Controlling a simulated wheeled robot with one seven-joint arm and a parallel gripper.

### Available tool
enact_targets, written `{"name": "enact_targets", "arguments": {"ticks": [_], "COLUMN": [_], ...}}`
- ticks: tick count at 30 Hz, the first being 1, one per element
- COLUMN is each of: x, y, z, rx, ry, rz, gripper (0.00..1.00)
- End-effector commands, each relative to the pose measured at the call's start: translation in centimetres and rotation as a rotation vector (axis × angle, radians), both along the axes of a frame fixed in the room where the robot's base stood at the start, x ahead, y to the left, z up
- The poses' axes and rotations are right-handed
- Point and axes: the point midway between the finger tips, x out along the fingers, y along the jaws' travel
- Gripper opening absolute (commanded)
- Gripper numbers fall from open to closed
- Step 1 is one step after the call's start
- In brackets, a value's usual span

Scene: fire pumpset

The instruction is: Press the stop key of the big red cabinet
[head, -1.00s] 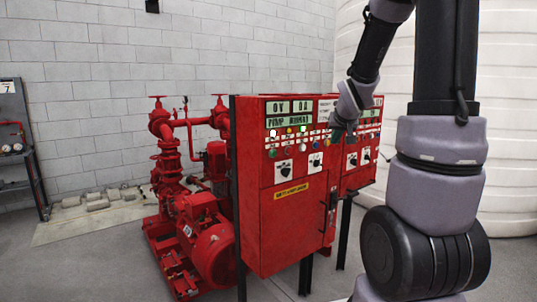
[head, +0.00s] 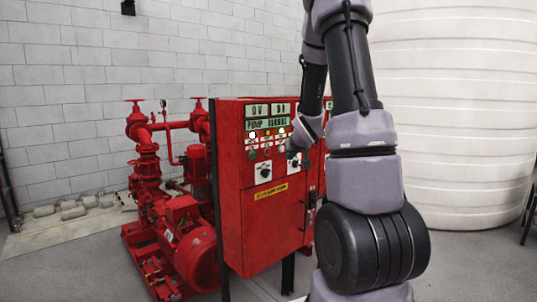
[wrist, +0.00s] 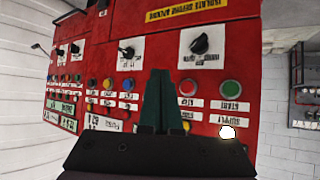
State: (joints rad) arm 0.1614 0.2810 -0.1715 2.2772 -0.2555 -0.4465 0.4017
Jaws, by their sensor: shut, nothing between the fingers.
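The big red cabinet (head: 262,215) stands in the middle of the head view, its key panel partly behind my arm. The wrist view shows the panel (wrist: 215,65) upside down. There the red stop key (wrist: 187,87) lies beside the green start key (wrist: 230,88), each with a white label. My gripper (wrist: 161,75) is shut and empty, its dark green fingers pointing at the panel. Its tips appear just left of the stop key in the wrist view. I cannot tell whether they touch the panel. In the head view the fingertips are hard to make out.
Black rotary switches (wrist: 200,44) and several coloured keys and lamps surround the spot. A lit white lamp (wrist: 228,132) is near the start key. A red pump set (head: 180,225) stands left of the cabinet. A large white tank (head: 450,120) stands at the right.

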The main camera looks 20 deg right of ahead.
Motion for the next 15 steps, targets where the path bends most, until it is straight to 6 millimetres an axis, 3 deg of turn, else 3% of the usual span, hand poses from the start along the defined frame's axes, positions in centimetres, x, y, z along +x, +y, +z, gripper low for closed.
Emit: {"name": "enact_targets", "arguments": {"ticks": [15], "x": [6.3], "y": [2.3], "z": [0.0], "rx": [0.001], "ry": [0.001], "rz": [0.001], "gripper": [0.0]}}
